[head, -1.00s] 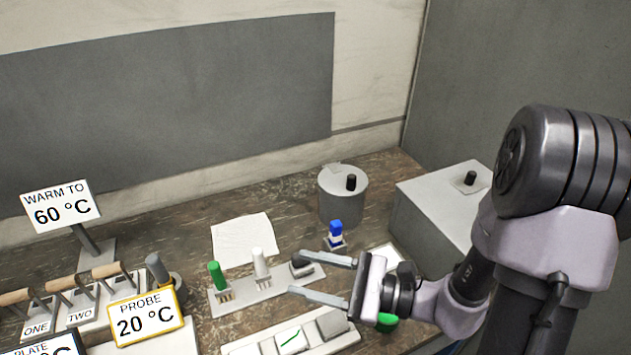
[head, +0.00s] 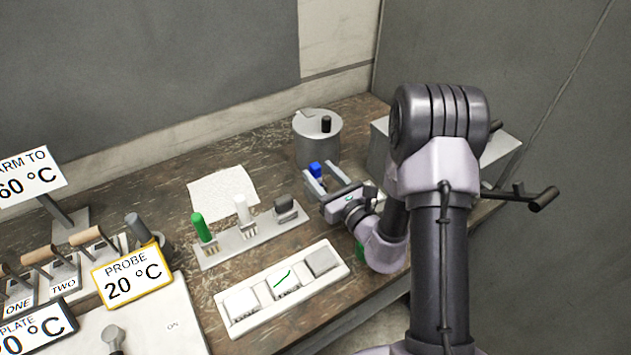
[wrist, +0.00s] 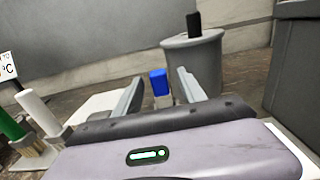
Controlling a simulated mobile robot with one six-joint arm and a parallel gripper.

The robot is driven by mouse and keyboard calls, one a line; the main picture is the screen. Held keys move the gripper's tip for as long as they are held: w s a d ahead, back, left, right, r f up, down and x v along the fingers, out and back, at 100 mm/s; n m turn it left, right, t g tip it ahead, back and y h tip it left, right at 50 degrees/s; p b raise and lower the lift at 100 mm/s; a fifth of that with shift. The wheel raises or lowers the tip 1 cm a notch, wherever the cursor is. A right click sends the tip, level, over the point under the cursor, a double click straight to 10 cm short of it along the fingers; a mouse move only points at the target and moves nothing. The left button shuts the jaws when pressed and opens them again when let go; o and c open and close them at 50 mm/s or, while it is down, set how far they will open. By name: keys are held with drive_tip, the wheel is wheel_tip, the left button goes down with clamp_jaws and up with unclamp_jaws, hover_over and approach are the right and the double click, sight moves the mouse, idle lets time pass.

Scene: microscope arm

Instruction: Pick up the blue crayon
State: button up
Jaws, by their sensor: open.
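The blue crayon (head: 315,169) stands upright on the table, in front of the grey cylindrical pot. In the wrist view the blue crayon (wrist: 159,83) has a blue top over a pale lower part and shows in the gap between my fingers. My gripper (head: 318,167) is open, with one finger on each side of the crayon as seen from the wrist. In the wrist view my gripper (wrist: 159,75) shows a gap on both sides of it. The crayon's foot is partly hidden by my gripper's body.
The grey pot (head: 318,148) with a black knob stands just behind the crayon. A grey box (head: 378,150) is to the right, partly behind my arm. A rack (head: 252,240) with green, white and dark pieces and a white tray (head: 283,287) lie left and nearer. A paper sheet (head: 222,190) lies flat.

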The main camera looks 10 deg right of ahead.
drive_tip(key=x, duration=0.2)
drive_tip(key=shift+w+a, duration=0.25)
drive_tip(key=shift+w, duration=0.1)
clamp_jaws()
